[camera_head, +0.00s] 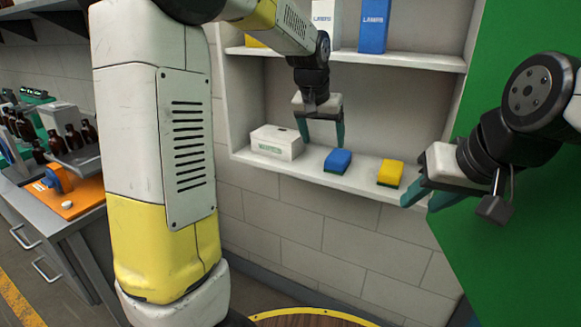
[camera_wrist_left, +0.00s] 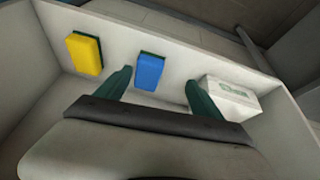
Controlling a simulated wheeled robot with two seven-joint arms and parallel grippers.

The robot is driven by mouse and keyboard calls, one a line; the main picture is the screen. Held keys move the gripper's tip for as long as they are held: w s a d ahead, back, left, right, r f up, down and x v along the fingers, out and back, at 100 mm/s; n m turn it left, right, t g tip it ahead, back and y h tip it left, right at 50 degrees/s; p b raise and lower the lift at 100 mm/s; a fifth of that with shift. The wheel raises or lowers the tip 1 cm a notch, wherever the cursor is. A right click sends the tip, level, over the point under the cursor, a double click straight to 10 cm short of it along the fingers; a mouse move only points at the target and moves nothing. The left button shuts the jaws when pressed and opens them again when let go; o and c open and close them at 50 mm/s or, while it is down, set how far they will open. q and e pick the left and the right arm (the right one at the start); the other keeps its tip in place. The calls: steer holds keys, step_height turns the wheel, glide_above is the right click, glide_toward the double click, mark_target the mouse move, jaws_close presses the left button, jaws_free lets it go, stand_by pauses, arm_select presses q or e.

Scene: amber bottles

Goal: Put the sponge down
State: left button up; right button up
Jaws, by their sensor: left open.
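A blue sponge (camera_head: 338,161) with a dark underside lies on the lower shelf. A yellow sponge (camera_head: 390,173) with a dark green underside lies to its right. My left gripper (camera_head: 321,142) is open and empty, a little above and behind-left of the blue sponge in the head view. In the left wrist view, the blue sponge (camera_wrist_left: 149,72) shows between the two teal fingers (camera_wrist_left: 160,95), apart from both, and the yellow sponge (camera_wrist_left: 84,53) lies to the left. My right gripper (camera_head: 418,203) is in front of the shelf, low at the right, with its fingers apart and nothing seen between them.
A white box (camera_head: 277,142) stands on the lower shelf, left of the blue sponge; it also shows in the left wrist view (camera_wrist_left: 232,96). Blue and white boxes stand on the upper shelf (camera_head: 410,60). Brown bottles (camera_head: 88,131) and an orange tray (camera_head: 75,198) are on a bench at left.

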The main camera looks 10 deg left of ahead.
arm_select(q)
steer(key=s+a, duration=0.3)
steer(key=s, duration=0.6)
steer(key=s+a+r+n+t, duration=0.1)
steer(key=s+a, duration=0.2)
steer(key=s, duration=0.6)
steer(key=s+a+n, duration=0.1)
steer(key=s+a, duration=0.2)
steer(key=s, duration=0.6)
steer(key=shift+s+a+r+t+h, duration=0.15)
steer(key=shift+a+r+t+h, duration=0.1)
steer(key=shift+r+t+h, duration=0.05)
